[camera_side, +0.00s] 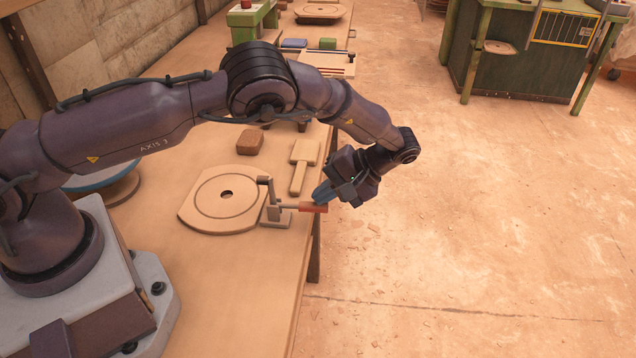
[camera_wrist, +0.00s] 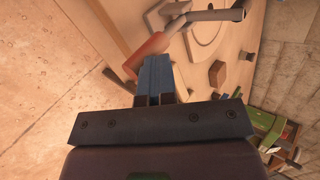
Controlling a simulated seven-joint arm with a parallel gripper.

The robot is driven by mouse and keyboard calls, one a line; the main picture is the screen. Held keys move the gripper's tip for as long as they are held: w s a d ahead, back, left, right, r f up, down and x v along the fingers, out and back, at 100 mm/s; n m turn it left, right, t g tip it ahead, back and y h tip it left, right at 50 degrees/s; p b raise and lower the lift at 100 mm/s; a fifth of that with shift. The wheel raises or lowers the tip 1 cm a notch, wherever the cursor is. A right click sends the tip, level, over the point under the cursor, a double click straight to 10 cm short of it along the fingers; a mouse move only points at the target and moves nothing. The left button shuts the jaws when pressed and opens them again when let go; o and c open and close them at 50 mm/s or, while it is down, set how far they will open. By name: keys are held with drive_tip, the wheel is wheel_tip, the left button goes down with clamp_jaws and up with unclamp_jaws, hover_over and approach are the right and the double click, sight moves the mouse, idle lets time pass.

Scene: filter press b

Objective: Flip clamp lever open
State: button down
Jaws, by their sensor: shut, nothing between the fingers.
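The clamp (camera_side: 272,207) stands at the right edge of the round-centred board (camera_side: 228,197) on the bench. Its lever has a red-brown handle (camera_side: 312,208) that lies low and points right, past the bench edge. My gripper (camera_side: 322,194) is at the handle, with its blue fingers shut and nothing between them. In the wrist view the blue fingers (camera_wrist: 155,75) are together beside the red-brown handle (camera_wrist: 148,52), and the grey lever rod (camera_wrist: 205,17) runs on to the right. I cannot tell whether the fingers touch the handle.
A wooden paddle (camera_side: 303,165) and a brown block (camera_side: 251,142) lie on the bench behind the clamp. A blue-rimmed round piece (camera_side: 104,176) is at the left. The floor right of the bench is open, and a green bench (camera_side: 520,50) stands far back.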

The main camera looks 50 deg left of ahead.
drive_tip(key=shift+w+d+f, duration=0.15)
drive_tip(key=shift+d+f, duration=0.05)
drive_tip(key=shift+f, duration=0.4)
drive_tip(key=shift+d+f, duration=0.1)
drive_tip(key=shift+f, duration=0.1)
drive_tip(key=v, duration=0.7)
drive_tip(key=shift+r, duration=0.5)
drive_tip(key=shift+w, duration=0.1)
